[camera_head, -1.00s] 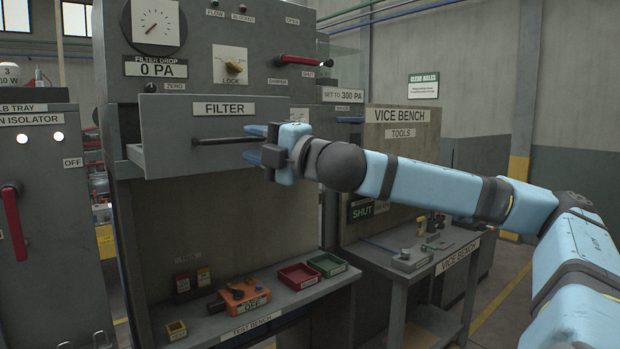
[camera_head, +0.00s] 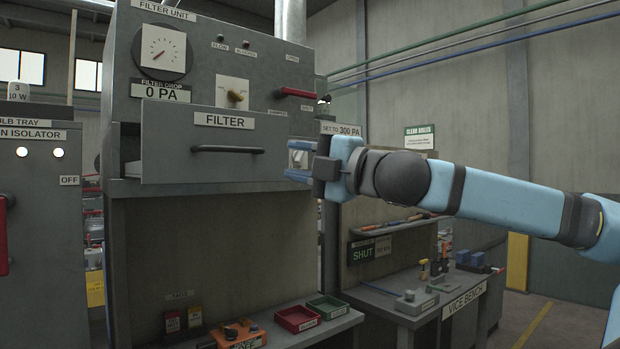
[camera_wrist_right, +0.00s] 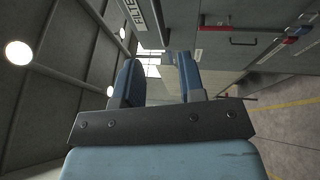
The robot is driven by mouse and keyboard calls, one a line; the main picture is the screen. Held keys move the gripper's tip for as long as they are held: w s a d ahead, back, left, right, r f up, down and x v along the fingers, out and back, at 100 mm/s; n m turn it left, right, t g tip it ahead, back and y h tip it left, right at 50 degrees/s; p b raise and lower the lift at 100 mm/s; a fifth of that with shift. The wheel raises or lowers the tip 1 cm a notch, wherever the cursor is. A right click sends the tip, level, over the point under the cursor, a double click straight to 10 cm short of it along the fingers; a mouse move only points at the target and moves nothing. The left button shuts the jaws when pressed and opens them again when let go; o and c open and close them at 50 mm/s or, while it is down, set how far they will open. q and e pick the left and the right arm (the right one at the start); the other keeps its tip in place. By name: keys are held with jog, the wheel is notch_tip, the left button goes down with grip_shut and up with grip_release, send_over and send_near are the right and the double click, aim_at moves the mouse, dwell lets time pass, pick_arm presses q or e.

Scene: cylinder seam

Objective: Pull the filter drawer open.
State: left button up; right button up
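The filter drawer (camera_head: 205,165) is a grey box front with a FILTER label and a dark horizontal bar handle (camera_head: 228,149). It stands out from the filter unit, with a gap and a pale part of its inside (camera_head: 131,168) showing at its left edge. My right gripper (camera_head: 299,160) is open and empty, to the right of the handle and apart from it. In the right wrist view the two blue fingers (camera_wrist_right: 158,82) are spread with nothing clamped between them. My left gripper is in no view.
Below is a bench with red and green trays (camera_head: 299,319). A vice bench (camera_head: 440,300) stands at the right, an isolator cabinet (camera_head: 40,240) at the left.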

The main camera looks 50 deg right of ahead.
jog(key=shift+v, duration=0.85)
